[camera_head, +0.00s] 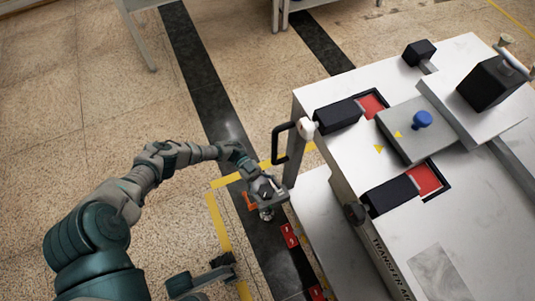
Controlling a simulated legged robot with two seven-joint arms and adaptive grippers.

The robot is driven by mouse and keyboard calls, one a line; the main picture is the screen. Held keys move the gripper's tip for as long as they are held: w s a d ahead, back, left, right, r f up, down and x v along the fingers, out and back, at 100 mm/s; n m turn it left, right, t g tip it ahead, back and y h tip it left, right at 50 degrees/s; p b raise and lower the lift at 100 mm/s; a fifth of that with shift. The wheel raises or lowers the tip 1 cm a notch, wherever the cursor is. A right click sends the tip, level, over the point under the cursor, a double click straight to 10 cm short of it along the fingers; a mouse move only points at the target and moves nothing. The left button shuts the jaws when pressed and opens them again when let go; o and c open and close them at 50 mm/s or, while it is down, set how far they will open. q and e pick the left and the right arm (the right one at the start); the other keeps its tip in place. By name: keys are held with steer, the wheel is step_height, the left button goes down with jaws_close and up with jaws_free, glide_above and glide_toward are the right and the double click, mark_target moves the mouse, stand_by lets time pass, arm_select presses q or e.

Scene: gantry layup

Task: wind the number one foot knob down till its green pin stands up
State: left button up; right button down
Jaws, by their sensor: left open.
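My left gripper (264,192) reaches down beside the near left corner of the white cart (340,190), low over the dark floor strip. Its jaws are open. A small round metallic part (267,214) shows just below it; I cannot tell whether this is the number one foot knob or whether the jaws touch it. An orange piece (250,202) lies at the gripper's left side. No green pin can be made out.
Red pieces (289,236) with white marks sit by the cart's lower edge. A black handle (281,143) juts from the cart's left side, close to my forearm. The cart top carries black blocks and a blue knob (422,119). Speckled floor (80,120) at left is clear.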

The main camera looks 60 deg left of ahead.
arm_select(q)
step_height(320, 180, up, 9)
steer(key=shift+r, duration=0.1)
stand_by(0.3)
stand_by(0.4)
